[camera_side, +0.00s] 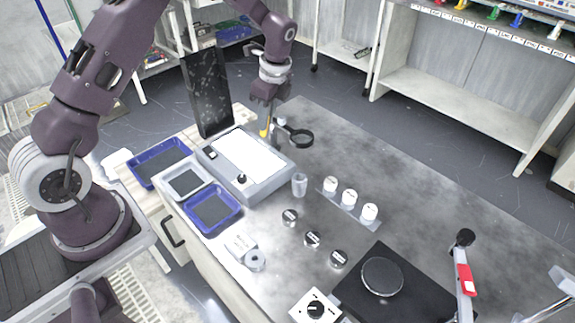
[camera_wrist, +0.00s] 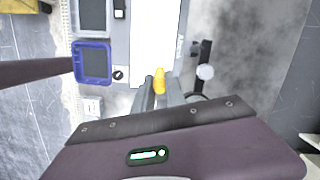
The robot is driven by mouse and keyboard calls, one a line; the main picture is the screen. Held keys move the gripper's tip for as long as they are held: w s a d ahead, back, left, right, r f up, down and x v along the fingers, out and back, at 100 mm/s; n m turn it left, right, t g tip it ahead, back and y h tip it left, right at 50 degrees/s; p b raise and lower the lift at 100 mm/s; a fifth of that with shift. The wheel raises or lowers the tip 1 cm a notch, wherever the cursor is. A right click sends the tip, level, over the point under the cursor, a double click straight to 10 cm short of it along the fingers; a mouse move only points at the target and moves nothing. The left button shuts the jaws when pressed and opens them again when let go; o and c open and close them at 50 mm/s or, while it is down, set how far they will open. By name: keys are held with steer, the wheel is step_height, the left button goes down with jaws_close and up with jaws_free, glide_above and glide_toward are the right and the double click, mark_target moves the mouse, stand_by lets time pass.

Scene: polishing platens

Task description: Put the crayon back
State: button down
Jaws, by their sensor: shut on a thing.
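The crayon is yellow. It shows between the fingers of my gripper (camera_wrist: 159,86) in the wrist view (camera_wrist: 160,74). In the side view, the crayon (camera_side: 264,131) hangs below my gripper (camera_side: 268,120), tip down, by the far right corner of the grey light box (camera_side: 268,187). My gripper is shut on it. I cannot tell whether its tip touches anything. A small clear cup (camera_side: 299,185) stands on the table just right of the light box's front corner.
A black ring-shaped magnifier (camera_side: 300,137) stands close right of my gripper. A tall dark panel (camera_side: 207,92) rises behind the light box. Blue trays (camera_side: 238,206) lie to its left. White-capped bottles (camera_side: 349,197) and dark discs (camera_side: 312,239) stand toward the front. The right rear table is clear.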

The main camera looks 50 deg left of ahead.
steer(key=d+h, duration=0.2)
steer(key=d, duration=1)
steer(key=shift+t, duration=0.4)
step_height(320, 180, down, 9)
steer(key=shift+w+d+r, duration=0.1)
steer(key=shift+d, duration=0.05)
steer(key=shift+f, duration=0.3)
steer(key=shift+f, duration=0.1)
steer(key=c, duration=1.4)
jaws_free()
steer(key=shift+o, duration=0.2)
step_height(320, 180, up, 12)
steer(key=shift+r, duration=0.25)
